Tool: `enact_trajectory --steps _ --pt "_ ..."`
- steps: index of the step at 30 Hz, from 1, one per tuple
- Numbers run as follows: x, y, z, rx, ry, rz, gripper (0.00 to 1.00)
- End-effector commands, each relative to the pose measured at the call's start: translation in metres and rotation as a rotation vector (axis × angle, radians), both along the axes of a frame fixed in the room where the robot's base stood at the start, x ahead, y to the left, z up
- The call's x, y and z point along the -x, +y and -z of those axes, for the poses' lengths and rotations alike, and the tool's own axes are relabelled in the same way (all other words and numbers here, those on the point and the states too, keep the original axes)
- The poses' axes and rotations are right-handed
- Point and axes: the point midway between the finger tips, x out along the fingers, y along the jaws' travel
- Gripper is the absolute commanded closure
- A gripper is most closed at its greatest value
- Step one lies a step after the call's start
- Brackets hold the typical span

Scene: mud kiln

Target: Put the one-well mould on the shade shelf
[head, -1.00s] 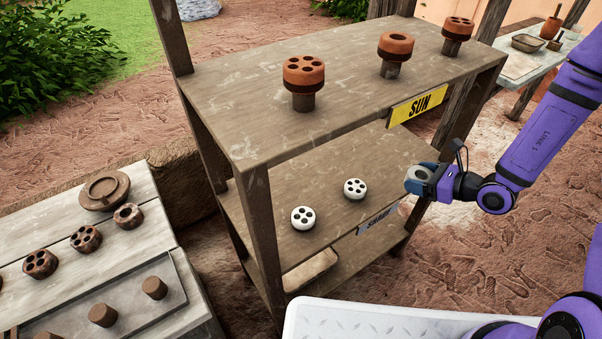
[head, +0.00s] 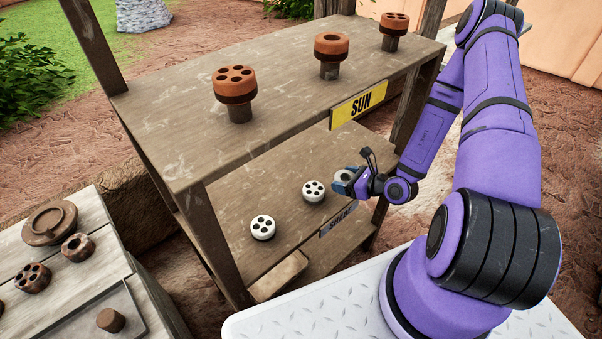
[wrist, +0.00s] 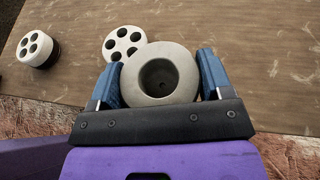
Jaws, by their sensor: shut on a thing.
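The one-well mould, a pale grey round piece with a single dark hole, is held in my gripper; it shows in the wrist view (wrist: 138,76) and small in the head view (head: 344,174). My gripper (wrist: 160,84) is shut on its sides with blue fingers; in the head view my gripper (head: 347,181) is at the right front part of the shade shelf (head: 283,196), the lower board with the grey label (head: 337,220). I cannot tell whether the mould touches the board.
Two white several-hole moulds stand on the shade shelf, one close left of my gripper (head: 314,191), one further left (head: 263,228). Above, the sun shelf (head: 190,125) with a yellow SUN sign (head: 358,104) carries three terracotta moulds on posts. A post (head: 222,235) stands at the front left.

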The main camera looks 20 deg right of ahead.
Motion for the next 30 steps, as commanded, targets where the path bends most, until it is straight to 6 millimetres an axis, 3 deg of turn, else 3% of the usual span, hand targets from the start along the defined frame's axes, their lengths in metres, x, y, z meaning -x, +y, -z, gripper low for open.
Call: enact_trajectory --steps 5,21,30 --pt "-0.021 -0.016 0.003 0.003 -0.004 0.008 0.62" --pt "-0.12 -0.079 0.014 0.001 -0.003 0.006 0.62" --pt "-0.133 -0.088 0.021 -0.002 0.001 0.006 0.62"
